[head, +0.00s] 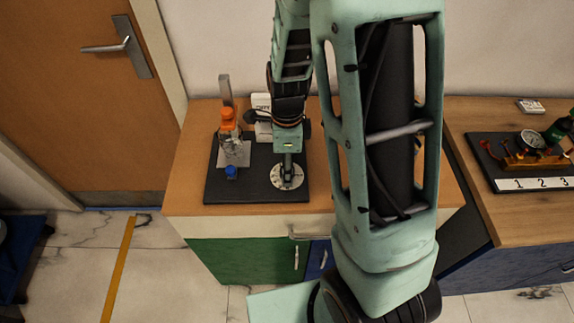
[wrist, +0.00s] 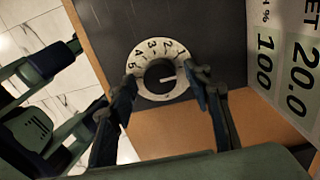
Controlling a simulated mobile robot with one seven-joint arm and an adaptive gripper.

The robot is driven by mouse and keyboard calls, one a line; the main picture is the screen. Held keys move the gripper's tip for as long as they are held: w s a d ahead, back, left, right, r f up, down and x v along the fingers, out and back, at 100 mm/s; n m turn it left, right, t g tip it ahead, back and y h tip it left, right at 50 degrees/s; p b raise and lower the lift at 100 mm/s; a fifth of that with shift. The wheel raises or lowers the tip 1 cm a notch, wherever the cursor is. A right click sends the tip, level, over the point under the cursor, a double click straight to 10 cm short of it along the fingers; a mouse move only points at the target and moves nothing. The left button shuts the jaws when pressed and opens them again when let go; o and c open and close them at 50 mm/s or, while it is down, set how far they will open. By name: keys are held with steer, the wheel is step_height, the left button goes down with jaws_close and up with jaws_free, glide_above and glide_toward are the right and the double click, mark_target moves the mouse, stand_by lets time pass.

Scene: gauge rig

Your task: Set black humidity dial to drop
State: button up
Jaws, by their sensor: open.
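The humidity dial is a white ring scale (wrist: 154,96) with numerals 1 to 5 around a dark round knob (wrist: 157,73). A short white pointer on the knob points right in the wrist view, just past the 1. I cannot make out a drop mark. The dial plate (head: 290,184) lies on the black board in the head view. My gripper (wrist: 167,86) is open, its fingers on the left and right of the dial, over the ring's edges. I cannot tell whether they touch it. In the head view my gripper (head: 287,168) hides part of the knob.
The black board (head: 222,193) rests on a wooden cabinet top (head: 185,150). An orange-topped bottle (head: 229,130) and a blue-capped item (head: 231,172) stand left of the dial. A panel reading 20.0 and 100 (wrist: 285,60) is close right in the wrist view.

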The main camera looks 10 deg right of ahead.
steer(key=c, duration=1.1)
steer(key=shift+c, duration=0.2)
steer(key=shift+n, duration=0.3)
steer(key=n+b, duration=0.1)
steer(key=n, duration=0.3)
steer(key=shift+n, duration=0.3)
steer(key=n+b, duration=0.1)
steer(key=n, duration=0.4)
steer(key=n+b, duration=0.1)
steer(key=n, duration=0.5)
steer(key=shift+n+b, duration=0.3)
steer(key=shift+n, duration=0.1)
steer(key=n, duration=0.6)
steer(key=shift+n, duration=0.3)
